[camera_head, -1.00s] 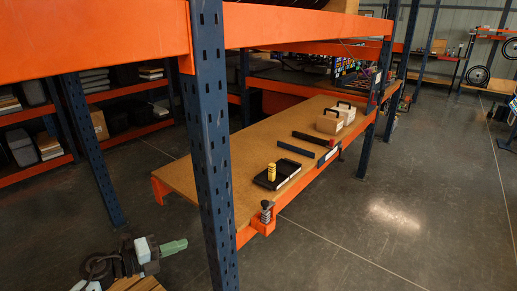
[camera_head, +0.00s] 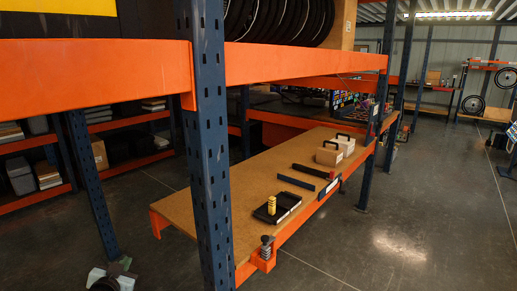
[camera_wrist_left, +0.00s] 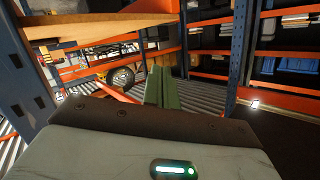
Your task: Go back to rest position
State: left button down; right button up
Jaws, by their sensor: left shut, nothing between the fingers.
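My left gripper (camera_head: 122,264) shows only in part at the bottom left corner of the head view, low over the floor and left of the blue rack post. In the left wrist view its green fingers (camera_wrist_left: 160,88) are together with nothing between them. They point toward the shelving and touch nothing that I can see. My right gripper is in neither view.
A blue post (camera_head: 208,150) and orange beam (camera_head: 95,68) stand close in front. Grey floor (camera_head: 400,240) is clear at right.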

pick_arm(q)
jog(key=s+d+f+g+h, duration=0.1)
jog(key=s+d+f+g, duration=0.1)
jog(key=s+d+f, duration=0.5)
jog(key=s+d+f+g+h, duration=0.1)
jog(key=s+d+f, duration=0.2)
jog(key=s+f, duration=0.85)
jog(key=s+d+g, duration=0.1)
jog(key=s+d, duration=0.2)
jog(key=s, duration=0.6)
jog(key=s+d+f+g+h, duration=0.1)
jog(key=s+d, duration=0.1)
jog(key=s, duration=0.7)
jog(key=s+d+f+g, duration=0.1)
jog(key=s+d, duration=0.2)
jog(key=s, duration=0.6)
jog(key=shift+d+n+h, duration=0.3)
jog(key=shift+n, duration=0.1)
jog(key=shift+s, duration=0.1)
